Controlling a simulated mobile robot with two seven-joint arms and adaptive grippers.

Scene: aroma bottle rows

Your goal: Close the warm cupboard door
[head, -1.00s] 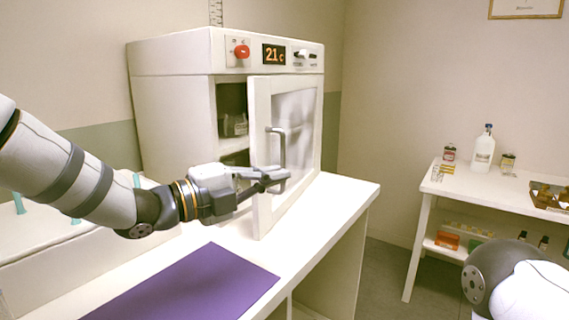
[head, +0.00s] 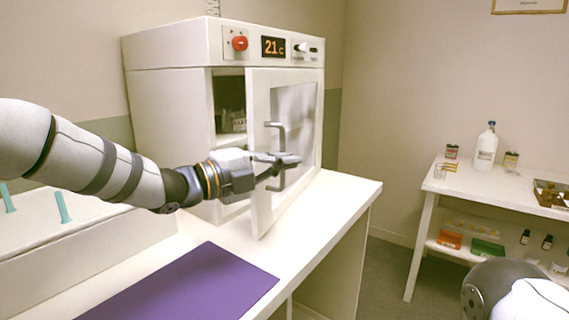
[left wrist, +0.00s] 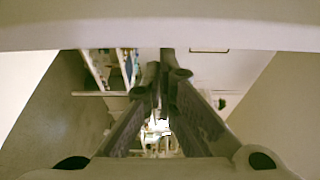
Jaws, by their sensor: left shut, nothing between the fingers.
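The warm cupboard (head: 165,105) is a white cabinet on a white bench, with a red knob and a display reading 21 c. Its door (head: 261,190) stands partly open, with a dark gap at its left edge. The door has a window and a grey vertical handle (head: 277,128). My left gripper (head: 296,160) is shut and empty in front of the door, overlapping the handle in the head view. I cannot tell whether it touches the handle or door. In the left wrist view the fingers (left wrist: 165,75) are close together. My right gripper is out of view.
A purple mat (head: 190,285) lies on the bench in front of the cupboard. A white side table (head: 435,183) at right holds a white bottle (head: 486,148), small jars and a tray, with more bottles on its lower shelf. Floor shows between bench and table.

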